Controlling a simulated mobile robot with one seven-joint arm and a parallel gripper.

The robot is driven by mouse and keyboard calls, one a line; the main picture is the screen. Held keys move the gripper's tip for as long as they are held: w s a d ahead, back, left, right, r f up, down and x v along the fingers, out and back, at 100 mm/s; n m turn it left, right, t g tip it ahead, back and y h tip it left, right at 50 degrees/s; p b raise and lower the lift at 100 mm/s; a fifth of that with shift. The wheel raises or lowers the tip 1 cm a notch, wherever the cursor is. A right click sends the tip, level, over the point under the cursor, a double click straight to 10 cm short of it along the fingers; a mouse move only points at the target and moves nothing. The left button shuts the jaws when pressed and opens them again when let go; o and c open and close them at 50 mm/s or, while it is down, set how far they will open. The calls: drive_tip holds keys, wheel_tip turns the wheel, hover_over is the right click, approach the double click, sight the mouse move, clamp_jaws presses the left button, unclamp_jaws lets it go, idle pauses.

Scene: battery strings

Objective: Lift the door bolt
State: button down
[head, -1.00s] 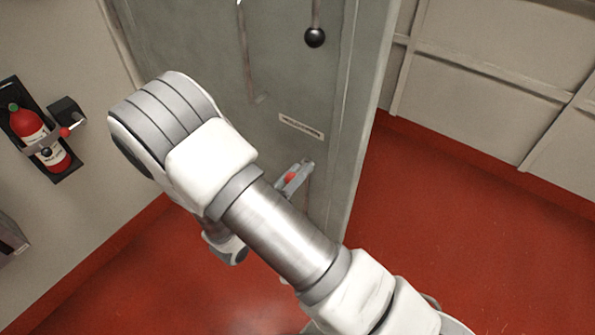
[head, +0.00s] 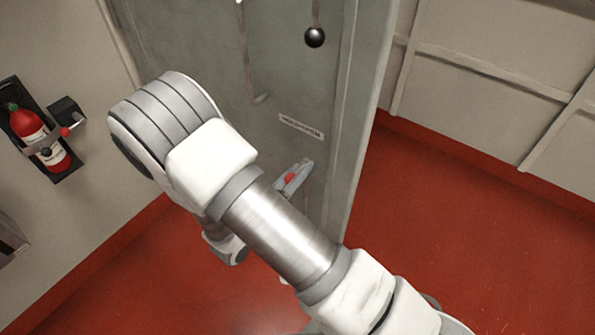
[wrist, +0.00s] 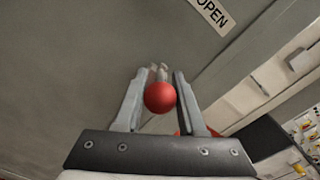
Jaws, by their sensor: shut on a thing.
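The door bolt (wrist: 160,97) shows in the wrist view as a red ball knob with a short pale stem behind it, against the grey-green door. My gripper (wrist: 161,76) has one finger on each side of it and is shut on it. In the head view my gripper (head: 297,177) is low on the door (head: 212,40), near its right edge, with a bit of red showing at it. My arm hides much of the lower door and the rest of the bolt there.
A black ball knob (head: 315,37) hangs on a rod higher on the door. A label (head: 300,127) is below it, and a fire extinguisher (head: 27,122) is on the left wall. Red floor (head: 450,240) lies open to the right.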

drive_tip(key=shift+r+p, duration=1.95)
drive_tip(key=shift+r, duration=0.4)
drive_tip(key=shift+w, duration=0.1)
drive_tip(key=c, duration=0.6)
unclamp_jaws()
drive_tip(key=shift+f, duration=0.1)
drive_tip(key=shift+s+a, duration=0.15)
drive_tip(key=shift+s, duration=0.1)
drive_tip(key=p+v, duration=0.1)
drive_tip(key=v, duration=1.6)
